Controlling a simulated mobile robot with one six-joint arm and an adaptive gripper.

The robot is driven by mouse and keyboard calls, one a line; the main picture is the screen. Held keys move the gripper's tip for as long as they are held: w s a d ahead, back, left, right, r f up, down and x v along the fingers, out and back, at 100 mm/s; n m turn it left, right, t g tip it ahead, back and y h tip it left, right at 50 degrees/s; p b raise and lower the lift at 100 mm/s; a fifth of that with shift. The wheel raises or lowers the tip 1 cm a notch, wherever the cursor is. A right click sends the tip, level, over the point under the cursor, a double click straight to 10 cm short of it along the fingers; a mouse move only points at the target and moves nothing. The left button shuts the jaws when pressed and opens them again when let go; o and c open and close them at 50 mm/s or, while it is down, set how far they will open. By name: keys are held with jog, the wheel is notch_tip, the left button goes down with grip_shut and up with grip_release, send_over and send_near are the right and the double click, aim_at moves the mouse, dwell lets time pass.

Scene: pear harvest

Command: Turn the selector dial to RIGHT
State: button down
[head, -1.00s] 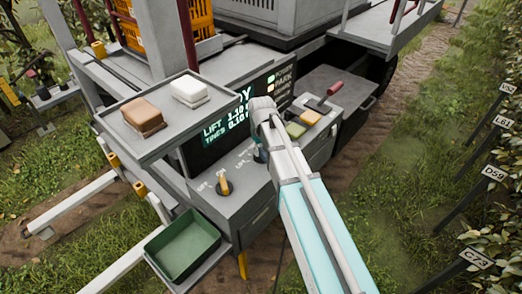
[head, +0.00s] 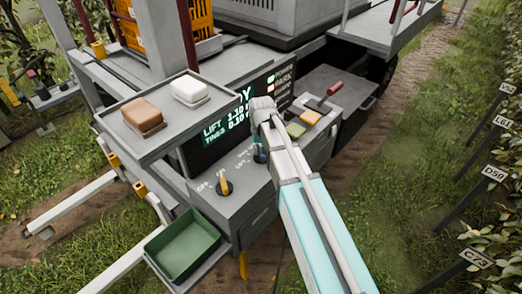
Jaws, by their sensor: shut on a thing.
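The control panel (head: 215,205) is a grey box with a dark display behind it. My arm reaches over it from the lower right. My gripper (head: 260,156) shows only as a small dark part beside the arm, low over the panel top. It is shut at the place of the selector dial, beside small white lettering too small to read. The dial itself is hidden behind my gripper and arm, so its pointing direction cannot be told. A separate yellow-orange knob (head: 223,185) with OFF and ON lettering stands to the left, apart from my gripper.
A tray (head: 150,142) with a brown and a white block juts out at the left. A green bin (head: 182,250) sits at the lower left.

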jog(key=shift+m, duration=2.2)
jog(key=c, duration=0.5)
grip_release()
jog(key=shift+n, duration=0.3)
